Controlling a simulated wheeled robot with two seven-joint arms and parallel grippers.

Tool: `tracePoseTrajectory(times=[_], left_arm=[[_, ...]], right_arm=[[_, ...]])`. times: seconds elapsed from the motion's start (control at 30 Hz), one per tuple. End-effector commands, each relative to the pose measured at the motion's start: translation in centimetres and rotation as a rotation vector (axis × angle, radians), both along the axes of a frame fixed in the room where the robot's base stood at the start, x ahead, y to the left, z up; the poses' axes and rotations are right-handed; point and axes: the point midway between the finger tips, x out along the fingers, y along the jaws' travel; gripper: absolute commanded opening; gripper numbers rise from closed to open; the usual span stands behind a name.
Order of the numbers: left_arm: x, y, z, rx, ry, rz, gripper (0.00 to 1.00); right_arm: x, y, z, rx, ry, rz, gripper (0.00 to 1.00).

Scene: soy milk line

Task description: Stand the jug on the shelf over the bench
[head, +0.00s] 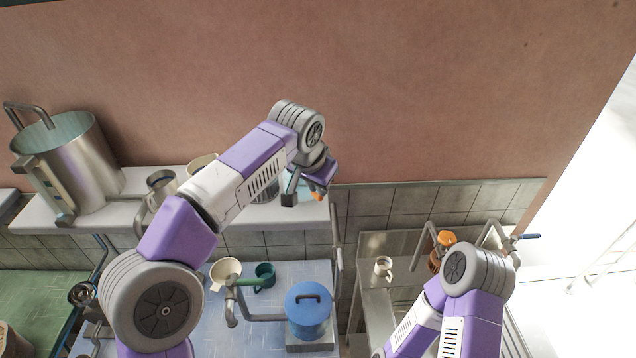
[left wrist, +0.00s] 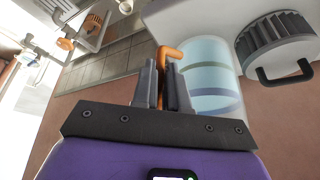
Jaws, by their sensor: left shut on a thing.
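The jug (left wrist: 212,82) is pale and clear with teal and blue bands and an orange handle (left wrist: 170,52). My left gripper (left wrist: 163,85) is shut on that handle. In the head view the left gripper (head: 305,190) is over the right end of the white wall shelf (head: 110,212), and the jug (head: 303,186) shows partly behind it. The jug looks roughly upright. I cannot tell whether its base touches the shelf (left wrist: 185,18). My right arm is at the lower right, with its gripper out of view.
A big steel pot (head: 80,165), a steel pitcher (head: 160,187) and a ribbed grey canister (left wrist: 275,40) stand on the shelf. The canister is close to the jug. Below, the bench holds a blue lidded pot (head: 308,312), a green mug (head: 264,277) and a cream cup (head: 225,270).

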Motion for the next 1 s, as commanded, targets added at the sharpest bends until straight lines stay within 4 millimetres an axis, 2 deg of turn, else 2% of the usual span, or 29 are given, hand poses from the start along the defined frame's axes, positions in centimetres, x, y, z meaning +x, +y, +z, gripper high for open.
tracePoseTrajectory(times=[0.63,0.67,0.83,1.0], left_arm=[[0.0,0.0,-0.9,-0.003,-0.008,-0.001,0.00],[0.0,0.0,-0.8,-0.003,-0.008,-0.001,0.16],[0.0,0.0,-0.9,-0.002,-0.005,0.000,0.42],[0.0,0.0,-1.0,-0.002,-0.002,0.000,0.43]], right_arm=[[0.0,0.0,-0.8,0.000,0.000,0.000,0.48],[0.0,0.0,-0.8,0.000,0.000,0.000,0.48],[0.0,0.0,-0.7,0.000,0.000,0.000,0.48],[0.0,0.0,-0.7,0.000,0.000,0.000,0.48]])
